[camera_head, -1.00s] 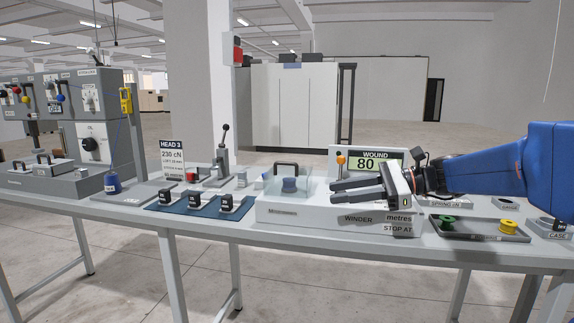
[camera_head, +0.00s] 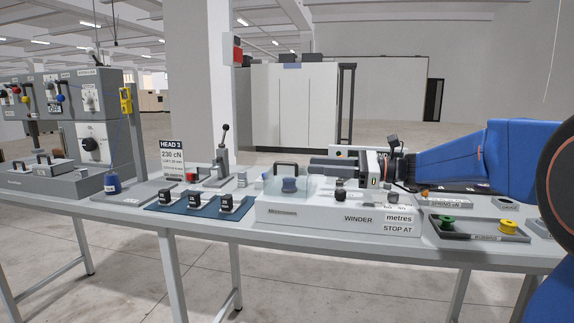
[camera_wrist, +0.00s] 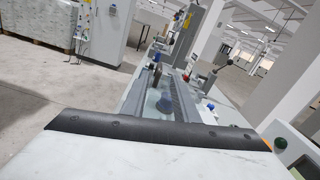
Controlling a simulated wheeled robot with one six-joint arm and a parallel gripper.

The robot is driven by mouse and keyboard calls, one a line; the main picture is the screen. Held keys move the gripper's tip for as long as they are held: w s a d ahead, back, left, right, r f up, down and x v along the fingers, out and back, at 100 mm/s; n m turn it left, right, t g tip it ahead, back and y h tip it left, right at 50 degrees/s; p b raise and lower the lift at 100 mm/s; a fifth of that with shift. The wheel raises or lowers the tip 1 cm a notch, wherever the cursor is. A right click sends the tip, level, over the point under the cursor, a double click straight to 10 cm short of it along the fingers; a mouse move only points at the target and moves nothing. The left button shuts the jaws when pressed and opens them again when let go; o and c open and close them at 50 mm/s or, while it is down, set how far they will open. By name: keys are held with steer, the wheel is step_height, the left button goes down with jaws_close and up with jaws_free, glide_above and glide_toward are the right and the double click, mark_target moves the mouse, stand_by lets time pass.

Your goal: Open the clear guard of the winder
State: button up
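The winder (camera_head: 300,215) is a white box on the bench. Its clear guard (camera_head: 268,190) stands over the left part, closed as far as I can see, with a dark handle (camera_head: 287,164) on top. A blue spool (camera_head: 290,185) shows through the guard. My gripper (camera_head: 314,166) is above and behind the winder's middle, fingers pointing left towards the handle, apart from it and empty.
A blue mat (camera_head: 172,208) with several dark pieces lies left of the winder. A tray (camera_head: 475,238) with green and yellow bobbins is at the right. The head 3 card (camera_head: 172,155) and a lever stand (camera_head: 222,165) stand at the left. My arm covers most of the display.

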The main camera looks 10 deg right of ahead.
mark_target(287, 163)
steer(key=x, duration=0.9)
steer(key=shift+a, duration=0.15)
steer(key=shift+c, duration=0.3)
jaws_close()
